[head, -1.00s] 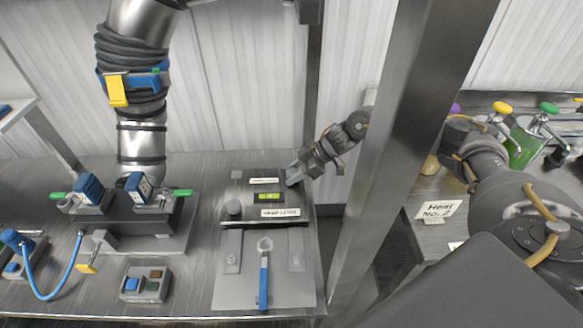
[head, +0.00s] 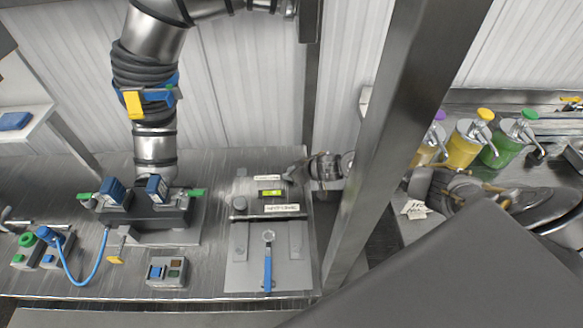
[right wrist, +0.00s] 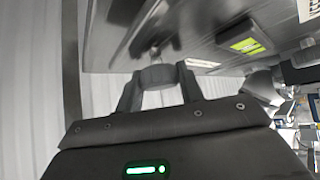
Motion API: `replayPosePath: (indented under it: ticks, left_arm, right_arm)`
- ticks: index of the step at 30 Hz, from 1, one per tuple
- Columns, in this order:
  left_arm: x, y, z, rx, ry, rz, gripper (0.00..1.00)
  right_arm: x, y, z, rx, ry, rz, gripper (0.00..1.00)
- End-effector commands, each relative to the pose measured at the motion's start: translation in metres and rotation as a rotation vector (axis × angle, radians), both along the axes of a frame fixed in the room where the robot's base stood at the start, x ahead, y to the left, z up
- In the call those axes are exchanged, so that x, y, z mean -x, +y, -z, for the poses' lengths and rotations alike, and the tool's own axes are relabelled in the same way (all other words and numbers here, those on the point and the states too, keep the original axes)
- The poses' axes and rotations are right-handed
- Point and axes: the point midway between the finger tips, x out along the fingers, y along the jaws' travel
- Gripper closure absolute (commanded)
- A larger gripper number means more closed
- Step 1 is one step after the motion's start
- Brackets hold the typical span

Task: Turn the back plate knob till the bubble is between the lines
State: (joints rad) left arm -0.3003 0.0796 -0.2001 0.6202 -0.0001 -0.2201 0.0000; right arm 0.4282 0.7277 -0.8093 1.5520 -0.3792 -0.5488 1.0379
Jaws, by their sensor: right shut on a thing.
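A yellow-green bubble vial (head: 271,193) lies on that block and also shows in the right wrist view (right wrist: 247,45). The bubble's place against the lines is too small and blurred to tell. My right gripper (head: 297,172) reaches in from the right at the block's back right corner. In the right wrist view its fingers (right wrist: 160,77) are shut on a grey rounded knob, which is mostly hidden. My left gripper is not in view.
A blue-handled lever (head: 268,268) lies on the plate. A steel post (head: 375,150) rises right of the plate, in front of my right arm. A button box (head: 167,271) is to the left.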

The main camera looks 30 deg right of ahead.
Motion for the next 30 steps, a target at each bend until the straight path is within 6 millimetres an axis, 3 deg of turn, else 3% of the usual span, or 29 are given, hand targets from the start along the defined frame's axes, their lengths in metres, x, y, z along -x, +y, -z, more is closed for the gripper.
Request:
replayPosePath:
  ticks: [20,21,26,30]
  left_arm:
    - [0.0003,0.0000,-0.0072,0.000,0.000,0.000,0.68]
    - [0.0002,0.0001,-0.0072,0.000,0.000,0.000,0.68]
    - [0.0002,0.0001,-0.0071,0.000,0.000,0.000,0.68]
    - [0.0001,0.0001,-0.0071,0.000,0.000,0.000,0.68]
  right_arm:
    - [-0.0054,-0.0023,-0.0054,-0.001,-0.014,0.069,0.85]
    - [-0.0054,-0.0023,-0.0055,-0.001,-0.014,0.069,0.60]
    - [-0.0038,-0.0013,-0.0039,0.000,-0.010,0.065,0.41]
    - [-0.0026,-0.0009,-0.0027,-0.001,-0.007,0.064,0.41]
